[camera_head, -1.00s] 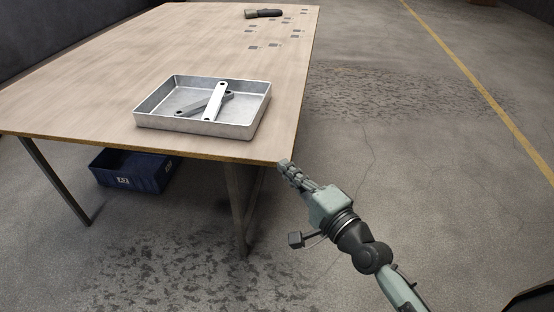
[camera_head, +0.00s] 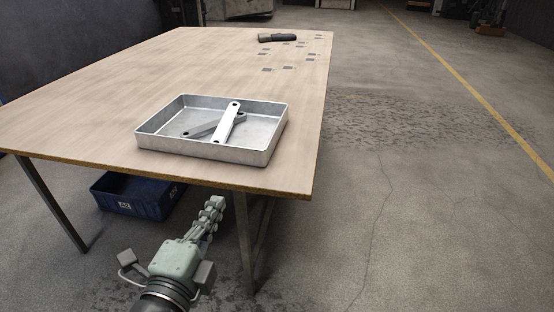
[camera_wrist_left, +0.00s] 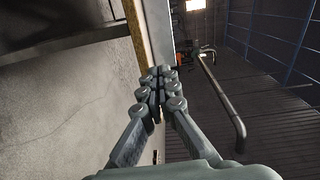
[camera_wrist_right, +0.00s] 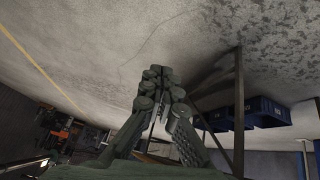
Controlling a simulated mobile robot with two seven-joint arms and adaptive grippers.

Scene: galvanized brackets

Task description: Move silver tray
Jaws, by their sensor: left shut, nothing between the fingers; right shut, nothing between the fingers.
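The silver tray (camera_head: 200,149) sits upright on the wooden table near its front right corner. Inside it are a light bracket (camera_head: 227,124) and a darker grey bracket (camera_head: 203,129), crossing each other. My left gripper (camera_head: 215,204) is just in front of and apparently below the table's front edge, clear of the tray. It is shut and empty, as the left wrist view (camera_wrist_left: 160,78) also shows. My right gripper (camera_wrist_right: 158,75) shows only in its own wrist view, shut and empty.
The wooden table (camera_head: 90,85) has a wide bare top left of and behind the tray. A dark handheld tool (camera_head: 278,38) and several small grey pieces (camera_head: 288,68) lie at its far right. A blue bin (camera_head: 140,198) is on the floor beneath. Open floor lies right.

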